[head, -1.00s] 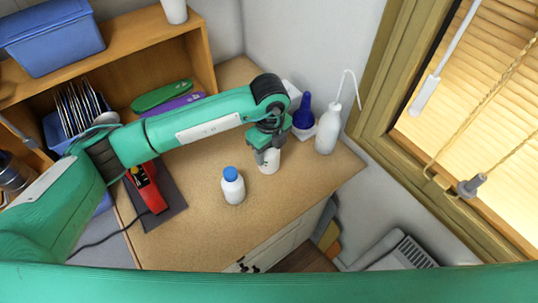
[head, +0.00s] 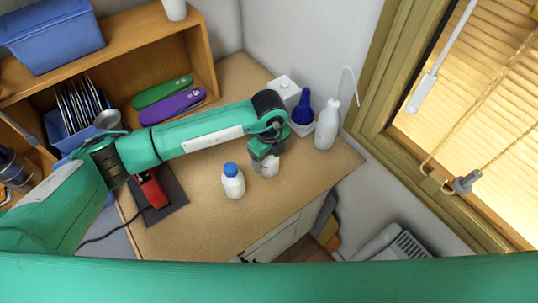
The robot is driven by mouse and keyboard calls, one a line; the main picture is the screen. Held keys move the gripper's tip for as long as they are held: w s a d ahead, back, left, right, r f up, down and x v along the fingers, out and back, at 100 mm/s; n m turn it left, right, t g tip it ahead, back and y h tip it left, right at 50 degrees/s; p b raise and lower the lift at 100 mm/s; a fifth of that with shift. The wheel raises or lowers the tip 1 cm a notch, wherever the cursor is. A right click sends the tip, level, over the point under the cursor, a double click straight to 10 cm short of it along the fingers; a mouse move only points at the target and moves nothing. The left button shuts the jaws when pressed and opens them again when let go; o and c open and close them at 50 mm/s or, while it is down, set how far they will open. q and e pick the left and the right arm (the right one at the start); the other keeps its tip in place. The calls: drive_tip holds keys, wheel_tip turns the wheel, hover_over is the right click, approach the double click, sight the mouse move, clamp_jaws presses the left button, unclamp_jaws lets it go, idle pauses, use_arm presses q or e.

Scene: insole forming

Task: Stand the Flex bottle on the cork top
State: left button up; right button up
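A white bottle with a blue cap (head: 233,182) stands upright on the tan cork top (head: 215,225). No label is readable, so I cannot tell which item is the Flex bottle. My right gripper is out of view.
A white wash bottle with a bent spout (head: 327,125), a dark blue bottle (head: 303,107) and a white box (head: 284,87) stand at the back right. A red tool (head: 151,188) lies on a dark mat (head: 176,206) at left. The front of the top is clear.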

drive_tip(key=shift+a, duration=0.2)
use_arm(q)
drive_tip(key=shift+r, duration=0.45)
wheel_tip(320, 180, up, 11)
drive_tip(key=b, duration=0.3)
drive_tip(key=shift+f, duration=0.2)
drive_tip(key=shift+r, duration=0.45)
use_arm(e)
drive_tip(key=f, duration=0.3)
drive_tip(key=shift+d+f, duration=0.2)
use_arm(q)
drive_tip(key=shift+f, duration=0.1)
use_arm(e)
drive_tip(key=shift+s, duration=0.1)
